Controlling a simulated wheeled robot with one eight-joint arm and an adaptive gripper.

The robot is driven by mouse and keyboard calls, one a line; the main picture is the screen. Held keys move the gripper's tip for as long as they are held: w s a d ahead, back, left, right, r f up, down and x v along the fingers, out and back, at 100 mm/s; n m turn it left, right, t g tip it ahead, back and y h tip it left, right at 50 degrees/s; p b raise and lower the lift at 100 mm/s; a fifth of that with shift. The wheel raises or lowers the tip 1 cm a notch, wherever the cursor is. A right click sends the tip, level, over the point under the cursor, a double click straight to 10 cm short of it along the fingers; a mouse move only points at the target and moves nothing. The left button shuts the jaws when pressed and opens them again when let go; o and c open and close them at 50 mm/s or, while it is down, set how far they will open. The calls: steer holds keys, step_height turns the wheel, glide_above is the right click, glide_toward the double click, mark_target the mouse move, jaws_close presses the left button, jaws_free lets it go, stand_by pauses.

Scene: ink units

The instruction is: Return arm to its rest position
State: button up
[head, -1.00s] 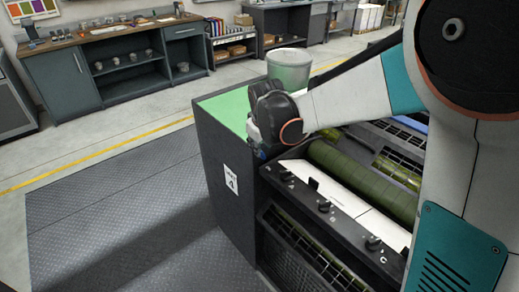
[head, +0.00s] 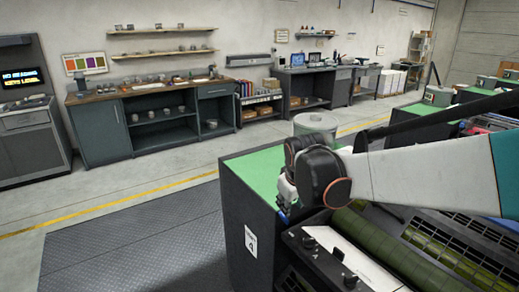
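My arm (head: 430,178) reaches in from the right edge of the head view, its white and teal links lying nearly level above the press. Its dark wrist joint (head: 318,178) is in front of the green top of the press unit. The end of my gripper (head: 285,196) shows only in part beside the wrist, over the near edge of the unit. Its fingers are hidden or too small to make out. I cannot tell whether it holds anything.
The ink unit (head: 245,225) with its green top stands below my wrist; a grey-green bucket (head: 316,124) is on it. The olive roller (head: 385,240) lies under my arm. A workbench (head: 150,125) lines the back wall. The dark floor mat (head: 140,240) at left is clear.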

steer(key=s+d+m, duration=0.3)
steer(key=s, duration=1)
steer(key=s+d+m+t, duration=0.1)
steer(key=s+d+m, duration=0.2)
steer(key=s, duration=0.9)
steer(key=shift+s+d+r+t+b, duration=0.3)
steer(key=shift+s+d+r+b, duration=0.1)
steer(key=shift+d, duration=0.4)
